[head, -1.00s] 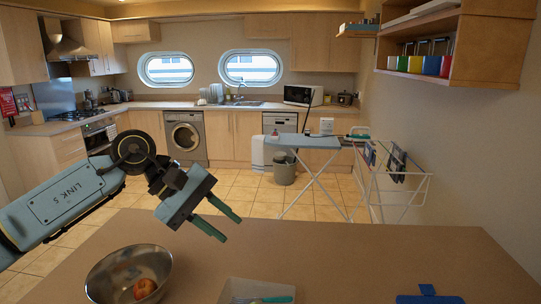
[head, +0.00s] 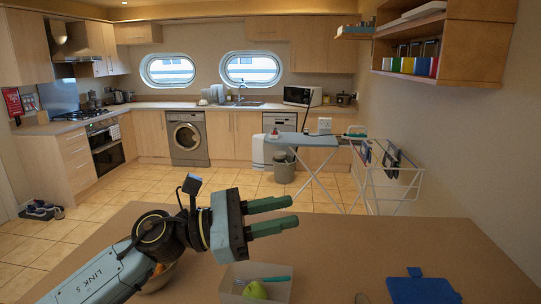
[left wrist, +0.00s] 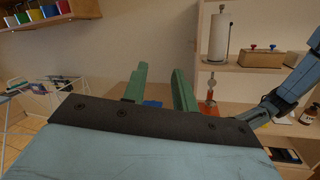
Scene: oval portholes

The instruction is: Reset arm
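My left gripper (head: 295,211) is above the table in the head view, fingers pointing right. Its two green fingers are apart with nothing between them, so it is open. The left wrist view also shows the fingers (left wrist: 158,88) apart and empty. My left arm (head: 110,270) comes in from the bottom left and hides most of a metal bowl (head: 160,281). A sliver of reddish fruit shows beside the arm. My right gripper is not seen in the head view; a blue-grey link of my right arm (left wrist: 288,92) shows in the left wrist view.
A light tray (head: 228,284) with a green fruit (head: 255,290) and a teal-handled utensil (head: 265,279) sits below my left gripper. A blue object (head: 420,288) lies at the table's right. Shelves (left wrist: 245,70) stand right in the wrist view. The table's right half is largely clear.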

